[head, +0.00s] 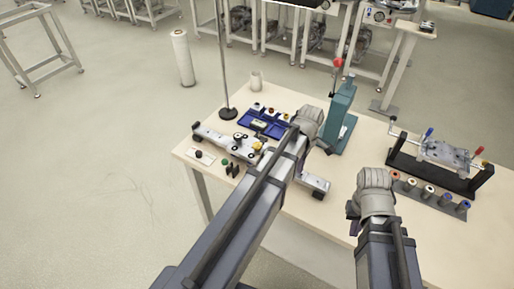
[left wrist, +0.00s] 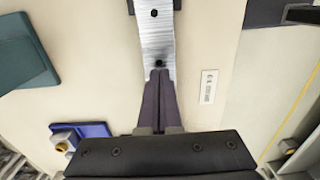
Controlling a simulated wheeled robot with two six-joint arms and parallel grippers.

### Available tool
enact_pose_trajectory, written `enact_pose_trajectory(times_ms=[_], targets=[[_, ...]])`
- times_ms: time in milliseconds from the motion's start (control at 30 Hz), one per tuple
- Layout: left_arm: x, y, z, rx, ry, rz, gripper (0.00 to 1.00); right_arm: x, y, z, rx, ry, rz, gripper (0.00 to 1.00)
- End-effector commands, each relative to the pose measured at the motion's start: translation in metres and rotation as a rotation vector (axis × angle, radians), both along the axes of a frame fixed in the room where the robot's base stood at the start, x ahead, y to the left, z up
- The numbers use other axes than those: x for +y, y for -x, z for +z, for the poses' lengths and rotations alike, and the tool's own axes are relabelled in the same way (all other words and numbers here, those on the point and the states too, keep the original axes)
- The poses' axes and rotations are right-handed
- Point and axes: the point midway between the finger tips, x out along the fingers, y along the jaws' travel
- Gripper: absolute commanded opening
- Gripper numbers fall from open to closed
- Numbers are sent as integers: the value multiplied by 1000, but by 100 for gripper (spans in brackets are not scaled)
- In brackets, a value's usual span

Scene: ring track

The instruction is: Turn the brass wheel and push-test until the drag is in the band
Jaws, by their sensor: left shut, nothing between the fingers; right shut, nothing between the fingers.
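A metal track (head: 225,140) lies across the left part of the table, with a small carriage on it. A small brass-yellow wheel (head: 257,146) shows on the carriage, beside my left arm. My left gripper (left wrist: 160,74) is shut and empty, its fingertips over the metal strip of the track (left wrist: 155,40) in the left wrist view; I cannot tell whether they touch it. In the head view its arm hides the middle of the track, and its fingers are hidden. My right gripper (head: 375,190) is shut and empty over the table, right of the track. No drag reading is legible.
A blue tray (head: 262,125) with small parts lies behind the track. A teal press (head: 341,115) stands right of it. A black-framed fixture (head: 440,172) and a rack of rollers (head: 430,196) stand at the right. The table's front middle is bare.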

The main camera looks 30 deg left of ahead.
Motion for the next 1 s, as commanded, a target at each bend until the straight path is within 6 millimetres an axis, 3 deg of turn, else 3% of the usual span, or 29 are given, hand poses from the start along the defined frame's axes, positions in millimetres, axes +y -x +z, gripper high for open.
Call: enact_pose_trajectory(times_ms=[467,1000], targets=[[0,0,0,0,0,0,0,0,0,0,0,0,0,0],[15,-1,0,0,0,1,0,0,0,0,0,0,0,0]])
